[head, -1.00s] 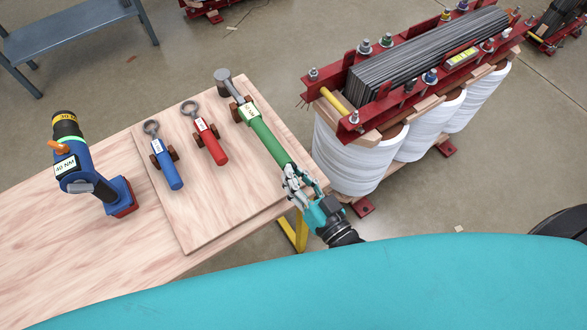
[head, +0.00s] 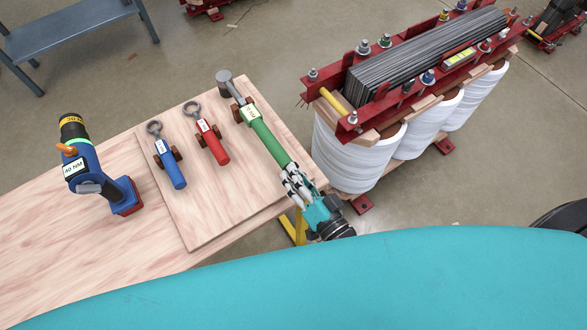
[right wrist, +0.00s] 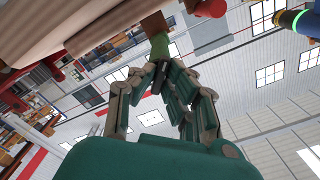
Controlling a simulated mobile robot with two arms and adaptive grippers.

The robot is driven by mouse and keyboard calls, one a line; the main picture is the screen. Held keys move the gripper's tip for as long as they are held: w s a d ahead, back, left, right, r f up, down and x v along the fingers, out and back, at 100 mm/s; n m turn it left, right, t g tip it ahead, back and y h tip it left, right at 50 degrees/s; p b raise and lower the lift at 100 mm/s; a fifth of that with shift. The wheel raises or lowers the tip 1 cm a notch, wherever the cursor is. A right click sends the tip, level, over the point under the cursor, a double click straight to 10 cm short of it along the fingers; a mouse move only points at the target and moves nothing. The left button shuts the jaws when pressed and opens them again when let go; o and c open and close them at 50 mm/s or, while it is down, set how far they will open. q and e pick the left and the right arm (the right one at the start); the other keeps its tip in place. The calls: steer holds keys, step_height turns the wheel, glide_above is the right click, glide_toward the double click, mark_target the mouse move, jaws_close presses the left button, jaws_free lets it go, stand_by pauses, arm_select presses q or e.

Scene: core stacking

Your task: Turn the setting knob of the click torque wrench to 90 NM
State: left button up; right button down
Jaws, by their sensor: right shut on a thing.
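The green click torque wrench (head: 266,142) lies on the raised board, its grey head at the far end and its handle pointing toward me. A small white label (head: 249,112) sits near its head; I cannot read it. My right gripper (head: 291,178) is shut on the near end of the green wrench, where the setting knob is; the fingers hide the knob. In the right wrist view the fingers (right wrist: 160,76) close around the end of the green handle (right wrist: 181,45). My left gripper is not in view.
A red wrench (head: 211,142) and a blue wrench (head: 170,165) lie left of the green one on the wooden board (head: 215,220). A blue power tool marked 40 NM (head: 86,170) stands farther left. A transformer with white coils (head: 345,155) stands close on the right.

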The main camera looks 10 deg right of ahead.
steer(key=shift+r+m+p, duration=0.15)
steer(key=shift+m+p, duration=0.2)
steer(key=shift+m, duration=1.05)
